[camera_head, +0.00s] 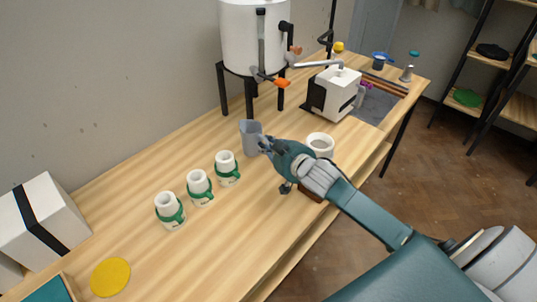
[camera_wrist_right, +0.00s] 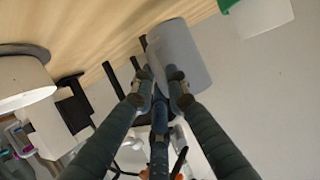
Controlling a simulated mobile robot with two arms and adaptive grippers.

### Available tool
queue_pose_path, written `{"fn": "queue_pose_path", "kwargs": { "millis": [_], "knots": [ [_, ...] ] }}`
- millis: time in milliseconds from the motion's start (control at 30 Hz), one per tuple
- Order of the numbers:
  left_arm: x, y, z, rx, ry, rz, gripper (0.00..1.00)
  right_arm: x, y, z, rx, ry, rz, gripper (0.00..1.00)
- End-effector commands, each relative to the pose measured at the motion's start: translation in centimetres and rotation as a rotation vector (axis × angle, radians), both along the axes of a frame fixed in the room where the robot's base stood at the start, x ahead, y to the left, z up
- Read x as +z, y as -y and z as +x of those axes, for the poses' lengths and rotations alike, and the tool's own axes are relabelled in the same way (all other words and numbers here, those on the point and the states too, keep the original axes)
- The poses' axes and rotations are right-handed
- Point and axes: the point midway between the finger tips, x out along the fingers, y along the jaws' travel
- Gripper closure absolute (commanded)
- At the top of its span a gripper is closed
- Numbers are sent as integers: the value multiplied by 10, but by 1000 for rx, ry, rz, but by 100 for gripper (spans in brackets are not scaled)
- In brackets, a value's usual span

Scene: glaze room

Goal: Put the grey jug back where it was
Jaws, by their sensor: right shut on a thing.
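The grey jug (camera_head: 250,139) is near the middle of the wooden table in the head view, between the row of white cups and the white tank. It looks upright; I cannot tell whether its base touches the table. My right gripper (camera_head: 265,144) reaches it from the right and is shut on it, at its right side. The right wrist view shows the jug (camera_wrist_right: 187,52) at the fingertips of the gripper (camera_wrist_right: 162,78), which partly hide it. My left gripper is not in view.
Three white cups with green bands (camera_head: 199,187) stand left of the jug. A white tank (camera_head: 250,40) on a black stand is behind it. A white ring-shaped vessel (camera_head: 319,143) is close to my right arm. A yellow disc (camera_head: 110,277) lies front left. The table's front middle is clear.

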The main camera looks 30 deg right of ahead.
Motion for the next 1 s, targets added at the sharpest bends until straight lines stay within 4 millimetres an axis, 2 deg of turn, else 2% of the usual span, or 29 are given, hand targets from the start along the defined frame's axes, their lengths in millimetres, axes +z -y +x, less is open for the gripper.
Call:
{"fn": "queue_pose_path", "kwargs": {
  "millis": [300, 767, 800, 867, 1000],
  "knots": [
    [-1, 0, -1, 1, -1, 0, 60, -39, 0, 0, 0, 0, 1, 100],
    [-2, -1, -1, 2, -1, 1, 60, -47, 0, 0, 1, 1, 0, 100],
    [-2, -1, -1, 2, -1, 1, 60, -47, 0, 0, 1, 0, 0, 79],
    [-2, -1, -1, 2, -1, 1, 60, -46, 0, 0, 1, -1, 0, 68],
    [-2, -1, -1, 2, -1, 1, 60, -46, 0, 0, 0, -1, 0, 68]
  ]
}}
